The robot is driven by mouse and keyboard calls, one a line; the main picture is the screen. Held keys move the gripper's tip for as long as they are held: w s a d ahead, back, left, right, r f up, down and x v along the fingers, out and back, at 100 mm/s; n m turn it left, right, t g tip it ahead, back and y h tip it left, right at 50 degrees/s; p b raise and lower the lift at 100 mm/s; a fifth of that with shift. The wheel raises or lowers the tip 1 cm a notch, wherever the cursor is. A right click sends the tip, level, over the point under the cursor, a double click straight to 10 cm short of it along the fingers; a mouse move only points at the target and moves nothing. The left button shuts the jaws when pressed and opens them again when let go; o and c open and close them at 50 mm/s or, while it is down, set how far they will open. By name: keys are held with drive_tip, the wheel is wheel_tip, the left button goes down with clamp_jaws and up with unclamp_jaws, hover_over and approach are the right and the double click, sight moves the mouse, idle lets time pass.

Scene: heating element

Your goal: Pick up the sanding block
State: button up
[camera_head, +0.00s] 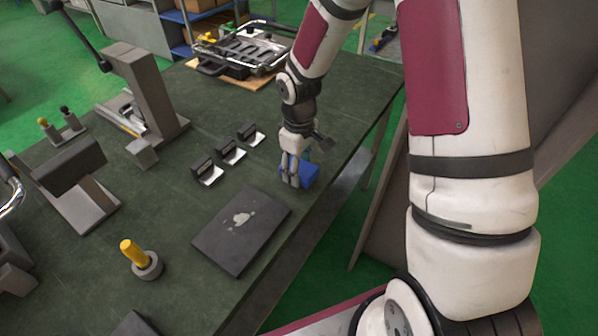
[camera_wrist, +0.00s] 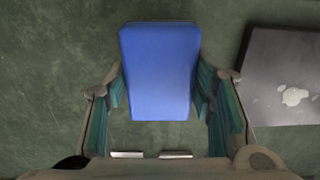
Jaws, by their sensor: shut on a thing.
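The blue sanding block (camera_head: 307,175) is at the right side of the dark green workbench, near its edge. In the wrist view the block (camera_wrist: 160,70) fills the space between the two fingers, its flat blue face towards the camera. My gripper (camera_head: 291,178) points down and is shut on the block, with a finger on each side in the wrist view (camera_wrist: 160,92). Part of the block is hidden behind the fingers in the head view. I cannot tell whether it touches the bench or is slightly above it.
A dark flat plate (camera_head: 241,229) with pale marks lies close by, towards the front. Small black-and-metal brackets (camera_head: 229,152) stand in a row left of my gripper. A yellow-handled peg (camera_head: 133,253) stands farther left. A metal-framed fixture (camera_head: 248,50) is at the back.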

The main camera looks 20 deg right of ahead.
drive_tip(key=s+d+r+p, duration=0.1)
drive_tip(key=s, duration=0.7)
drive_tip(key=s+d+r+p, duration=0.1)
drive_tip(key=s, duration=0.7)
drive_tip(key=shift+d+r, duration=0.25)
drive_tip(key=shift+r, duration=0.1)
drive_tip(key=shift+w, duration=0.1)
